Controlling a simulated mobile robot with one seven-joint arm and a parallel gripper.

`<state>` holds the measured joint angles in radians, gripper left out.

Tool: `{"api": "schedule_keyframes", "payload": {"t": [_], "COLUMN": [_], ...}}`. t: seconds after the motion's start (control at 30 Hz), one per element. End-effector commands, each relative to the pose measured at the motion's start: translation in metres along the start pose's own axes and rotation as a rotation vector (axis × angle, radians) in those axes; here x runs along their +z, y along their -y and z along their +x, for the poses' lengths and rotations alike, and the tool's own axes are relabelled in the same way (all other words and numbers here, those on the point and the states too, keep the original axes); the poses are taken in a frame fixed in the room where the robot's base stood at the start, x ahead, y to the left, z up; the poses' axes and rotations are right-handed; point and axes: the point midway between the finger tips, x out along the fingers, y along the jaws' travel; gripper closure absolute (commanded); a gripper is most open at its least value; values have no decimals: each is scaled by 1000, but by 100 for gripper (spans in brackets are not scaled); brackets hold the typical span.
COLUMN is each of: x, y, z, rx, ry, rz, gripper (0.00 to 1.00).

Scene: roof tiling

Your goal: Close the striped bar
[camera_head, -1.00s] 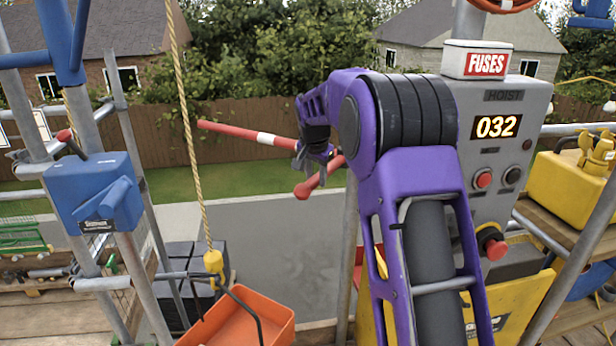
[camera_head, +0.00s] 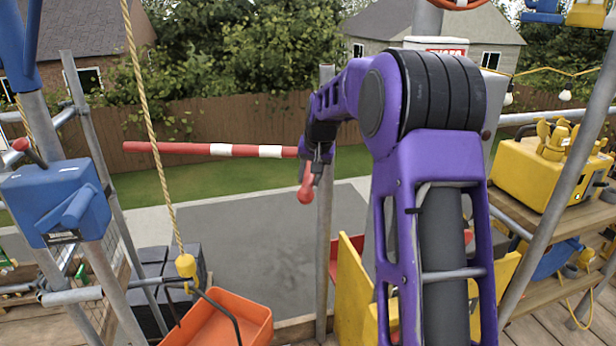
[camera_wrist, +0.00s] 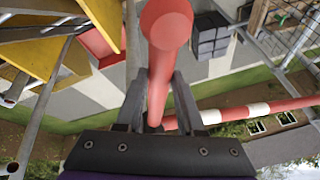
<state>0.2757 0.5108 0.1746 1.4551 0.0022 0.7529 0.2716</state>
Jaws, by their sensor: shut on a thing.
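The red and white striped bar (camera_head: 222,150) runs nearly level to the left of my gripper in the head view, across the gap above the grey ground. In the wrist view its striped length (camera_wrist: 257,109) runs off to the right. My gripper (camera_head: 312,175) is shut on the bar's red handle (camera_head: 306,190), which sticks out with a rounded end. The wrist view shows the handle (camera_wrist: 167,38) between the two fingers of my gripper (camera_wrist: 158,105). My arm hides the bar's right end in the head view.
An orange tray (camera_head: 232,323) hangs from a yellow rope hook (camera_head: 186,265) at the lower left. A scaffold post (camera_head: 325,235) stands close by my gripper. A blue box (camera_head: 55,203) is on the left pole. Yellow equipment (camera_head: 540,180) stands on the right shelf.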

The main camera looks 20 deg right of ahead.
Motion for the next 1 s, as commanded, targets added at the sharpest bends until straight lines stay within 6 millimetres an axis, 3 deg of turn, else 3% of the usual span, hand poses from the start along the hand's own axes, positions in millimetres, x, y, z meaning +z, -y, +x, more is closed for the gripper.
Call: {"api": "schedule_keyframes", "payload": {"t": [0.1,0.13,0.27,0.67,0.77,1.0], "x": [1,1,0,0,-1,-2], "y": [0,0,0,0,0,0], "z": [1,1,0,-7,-22,-79], "rx": [1,1,1,1,0,1], "ry": [2,2,1,0,-3,-5], "rz": [0,0,1,1,2,2], "gripper": [100,57,34,33,33,33]}}
